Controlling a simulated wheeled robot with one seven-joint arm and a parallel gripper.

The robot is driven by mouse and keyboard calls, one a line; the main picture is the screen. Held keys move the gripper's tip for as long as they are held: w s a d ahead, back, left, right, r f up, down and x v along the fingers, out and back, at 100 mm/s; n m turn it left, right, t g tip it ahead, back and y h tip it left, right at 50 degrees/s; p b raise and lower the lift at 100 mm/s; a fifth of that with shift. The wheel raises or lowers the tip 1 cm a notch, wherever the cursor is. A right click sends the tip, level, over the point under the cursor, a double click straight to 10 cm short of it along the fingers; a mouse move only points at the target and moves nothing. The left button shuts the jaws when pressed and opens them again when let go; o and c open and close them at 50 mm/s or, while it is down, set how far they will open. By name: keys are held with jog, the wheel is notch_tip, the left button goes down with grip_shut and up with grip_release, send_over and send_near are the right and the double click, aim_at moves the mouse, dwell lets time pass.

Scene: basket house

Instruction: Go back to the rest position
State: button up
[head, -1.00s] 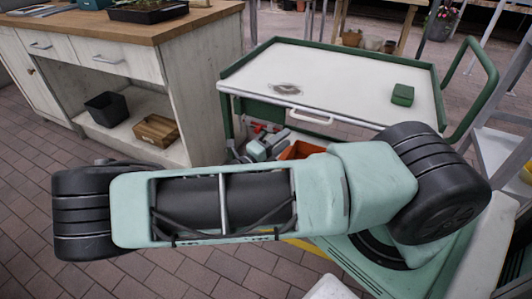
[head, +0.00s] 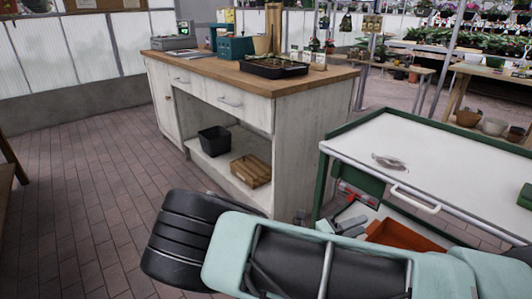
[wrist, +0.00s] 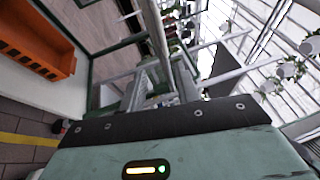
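My arm crosses the bottom right of the head view, in front of the cart. My gripper (wrist: 158,90) shows in the wrist view above its pale green body, with grey finger parts against a cluttered background. I cannot tell how far apart the fingers are, and I see nothing clearly held. In the head view a small grey and green shape beside the cart's lower shelf may be the gripper, but I cannot be sure.
A green-edged cart (head: 438,160) stands at right, with an orange bin (head: 402,236) below its top; the bin also shows in the wrist view (wrist: 38,42). A wooden-topped counter (head: 225,70) holds a black plant tray (head: 273,68). Brick floor (head: 90,205) is clear at left.

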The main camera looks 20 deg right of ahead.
jog(key=shift+s, duration=0.1)
jog(key=s+a+f+m+g+y, duration=0.1)
jog(key=s+a+m+g+y, duration=0.3)
jog(key=s+a+m+y, duration=0.4)
jog(key=s+a+r+m+y, duration=0.4)
jog(key=a+r+m+y, duration=0.35)
jog(key=a+m, duration=0.25)
jog(key=s+a+r+m+t+y, duration=0.4)
jog(key=s+a+r+m+y, duration=0.1)
jog(key=r+m, duration=0.45)
notch_tip(320, 180, up, 17)
jog(key=p, duration=1.6)
jog(key=shift+p, duration=0.35)
